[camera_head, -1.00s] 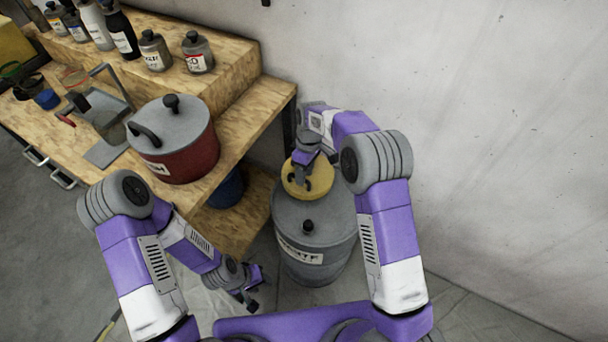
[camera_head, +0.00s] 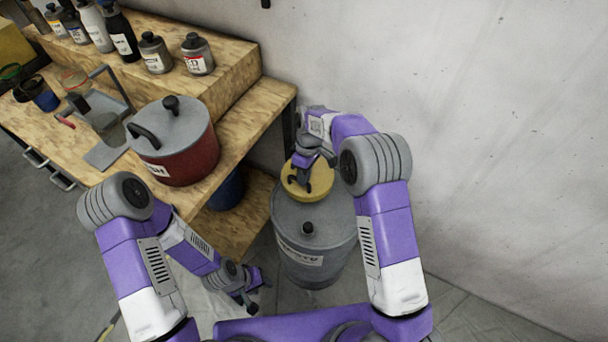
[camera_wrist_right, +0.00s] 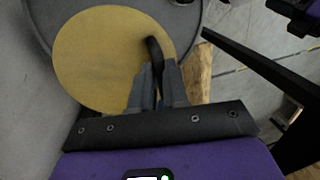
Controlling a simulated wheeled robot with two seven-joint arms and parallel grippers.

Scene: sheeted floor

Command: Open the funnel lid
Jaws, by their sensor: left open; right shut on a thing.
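The yellow round lid (camera_head: 318,191) lies at the back part of the grey drum's top, and I take it to be the funnel lid. The grey drum (camera_head: 335,235) stands on the floor with a white label and a small black knob. My right gripper (camera_head: 307,181) is over the yellow lid. In the right wrist view its fingers (camera_wrist_right: 158,82) are shut on the lid's black curved handle (camera_wrist_right: 153,48), and the yellow lid (camera_wrist_right: 100,55) fills the upper left. I cannot tell whether the lid is raised. My left gripper (camera_head: 254,293) is open and empty, low and left of the drum.
A wooden bench (camera_head: 245,130) stands left of the drum, with a red pot (camera_head: 185,160) under a grey lid near its edge. Several bottles stand on its raised shelf. A blue container (camera_head: 228,190) is below. The wall (camera_head: 480,120) is close behind and right.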

